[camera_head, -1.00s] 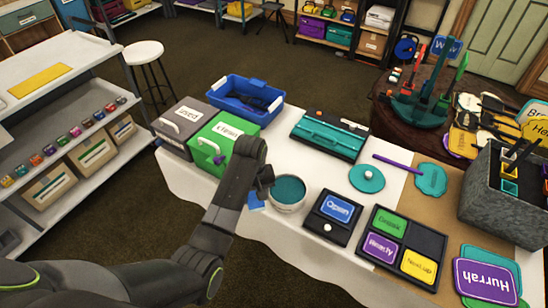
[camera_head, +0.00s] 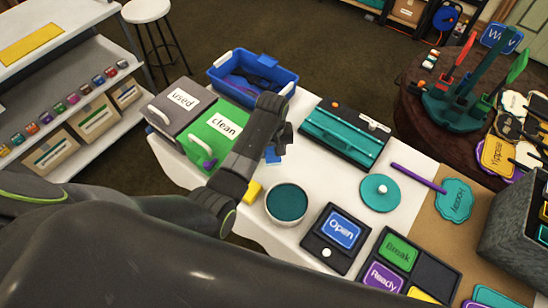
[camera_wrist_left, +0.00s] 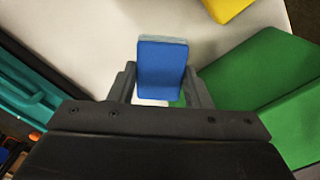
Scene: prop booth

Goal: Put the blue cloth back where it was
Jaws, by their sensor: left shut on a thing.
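The blue cloth (camera_wrist_left: 162,68) is a small folded block held between the fingers of my left gripper (camera_wrist_left: 165,92) in the left wrist view. In the head view a small part of the cloth (camera_head: 272,155) shows below my left gripper (camera_head: 276,146), over the white table between the green "clean" box and the teal case. The gripper is shut on the cloth, which looks raised above the table. The green box (camera_head: 212,124), lid closed, is beside it and partly hidden by my arm. My right gripper is not in view.
A grey "used" box (camera_head: 174,103) and a blue bin (camera_head: 214,76) stand behind. The teal case (camera_head: 343,132) is at right. A round teal-topped tin (camera_head: 287,203) and a yellow block (camera_head: 252,192) are nearer. White table shows between them.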

